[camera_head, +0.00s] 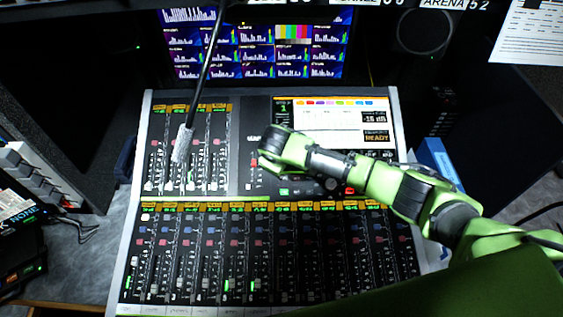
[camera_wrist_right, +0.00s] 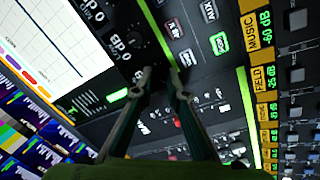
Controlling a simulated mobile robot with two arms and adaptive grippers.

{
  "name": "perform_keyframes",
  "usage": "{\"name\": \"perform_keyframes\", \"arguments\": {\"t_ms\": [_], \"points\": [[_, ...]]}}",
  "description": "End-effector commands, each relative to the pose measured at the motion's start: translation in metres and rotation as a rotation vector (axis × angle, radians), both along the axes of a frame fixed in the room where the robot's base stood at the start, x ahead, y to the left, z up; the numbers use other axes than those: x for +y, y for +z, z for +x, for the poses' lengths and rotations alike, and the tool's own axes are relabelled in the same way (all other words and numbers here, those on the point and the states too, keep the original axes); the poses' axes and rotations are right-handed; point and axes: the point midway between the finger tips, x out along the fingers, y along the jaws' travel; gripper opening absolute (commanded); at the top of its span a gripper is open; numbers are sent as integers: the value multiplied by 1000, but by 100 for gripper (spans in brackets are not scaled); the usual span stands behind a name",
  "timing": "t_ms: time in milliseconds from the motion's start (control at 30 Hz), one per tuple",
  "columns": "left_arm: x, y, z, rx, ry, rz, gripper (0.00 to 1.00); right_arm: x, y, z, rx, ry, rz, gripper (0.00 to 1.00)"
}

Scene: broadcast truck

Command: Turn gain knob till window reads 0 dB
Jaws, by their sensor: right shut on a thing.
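My right gripper (camera_head: 264,163) reaches in from the right to the upper middle of the mixing console (camera_head: 240,194). In the right wrist view its fingers (camera_wrist_right: 163,84) are shut at the console's dark panel, on what appears to be the gain knob. The knob itself is mostly hidden by the fingers and hand. The small readout window (camera_head: 374,117) is at the right of the console's screen. It seems to read about -15 dB, but the digits are small. A lower window (camera_head: 376,138) shows READY. My left gripper is not in view.
Several fader strips (camera_head: 270,250) fill the lower console. A thin rod with a fuzzy, pale tip (camera_head: 182,143) hangs over the upper left faders. Monitors (camera_head: 260,45) with meters stand behind. Lit buttons (camera_wrist_right: 219,43) lie close beside my right fingers.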

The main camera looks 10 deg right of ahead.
Motion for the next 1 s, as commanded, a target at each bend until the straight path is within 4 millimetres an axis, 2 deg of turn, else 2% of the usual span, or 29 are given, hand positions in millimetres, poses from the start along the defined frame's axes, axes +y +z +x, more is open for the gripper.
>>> {"name": "perform_keyframes", "arguments": {"t_ms": [233, 267, 300, 333, 733, 867, 1000], "points": [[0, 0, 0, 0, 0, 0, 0, 1, 0, 0, 0, 0, 2, 0], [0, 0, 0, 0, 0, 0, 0, 1, 0, 0, 0, 0, 2, 16], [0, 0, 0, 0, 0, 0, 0, 1, 0, 0, 0, 0, 2, 27], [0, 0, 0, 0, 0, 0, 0, 1, 0, 0, 0, 0, 2, 31], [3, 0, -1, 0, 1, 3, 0, 1, 3, -1, 0, 0, 2, 31], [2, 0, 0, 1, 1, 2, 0, 3, 14, -6, -1, 1, 3, 31], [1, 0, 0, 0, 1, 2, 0, 7, 35, -16, -2, 1, 4, 31]]}}
